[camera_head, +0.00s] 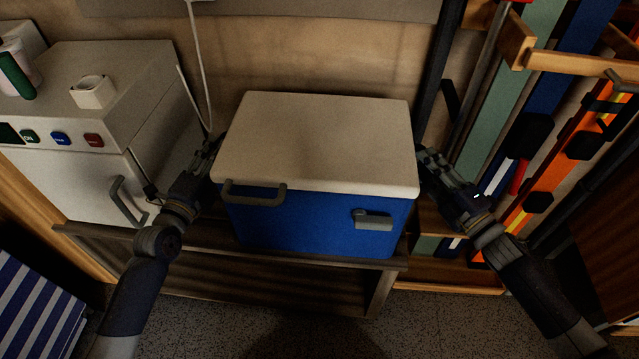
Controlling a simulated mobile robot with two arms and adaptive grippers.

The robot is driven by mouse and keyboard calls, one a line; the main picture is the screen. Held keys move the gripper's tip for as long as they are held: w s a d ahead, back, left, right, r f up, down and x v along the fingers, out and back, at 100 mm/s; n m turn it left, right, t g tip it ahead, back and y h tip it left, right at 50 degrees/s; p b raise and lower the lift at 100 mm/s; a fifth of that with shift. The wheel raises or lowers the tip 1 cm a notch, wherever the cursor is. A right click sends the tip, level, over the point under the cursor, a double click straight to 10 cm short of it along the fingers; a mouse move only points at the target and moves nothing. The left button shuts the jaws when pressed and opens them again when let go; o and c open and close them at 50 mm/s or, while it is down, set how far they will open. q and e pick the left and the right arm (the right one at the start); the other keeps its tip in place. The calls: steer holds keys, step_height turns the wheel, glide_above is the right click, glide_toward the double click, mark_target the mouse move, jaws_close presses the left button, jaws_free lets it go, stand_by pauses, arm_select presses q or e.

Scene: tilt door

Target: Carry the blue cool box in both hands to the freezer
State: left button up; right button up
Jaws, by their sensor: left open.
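The blue cool box (310,228) with its off-white lid (315,140) stands upright on a dark wooden bench (400,262) in the middle of the view. It has a grey handle (254,193) and a grey latch (373,221) on its front. My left gripper (216,146) is open at the box's left side, partly hidden by the lid edge. My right gripper (428,158) is at the box's right side; its fingers are dark and partly hidden, and I cannot tell contact on either side. A white appliance (135,72) with a grey door handle, possibly the freezer, stands at the left.
A white cup-like item (93,91) and a green-and-white item (17,70) are on the appliance. A wooden rack (580,61) with orange, blue and green long items stands close at the right. A blue-striped thing (38,308) is at lower left. Speckled floor (440,325) is open in front.

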arm_select(q)
steer(key=shift+w+d, duration=0.1)
steer(key=shift+w, duration=0.35)
arm_select(e)
steer(key=shift+w+a, duration=0.25)
steer(key=shift+w, duration=0.15)
steer(key=shift+r, duration=0.1)
arm_select(q)
steer(key=c, duration=0.7)
arm_select(e)
jaws_close()
arm_select(q)
jaws_close()
steer(key=shift+r, duration=0.25)
arm_select(e)
steer(key=shift+r, duration=0.25)
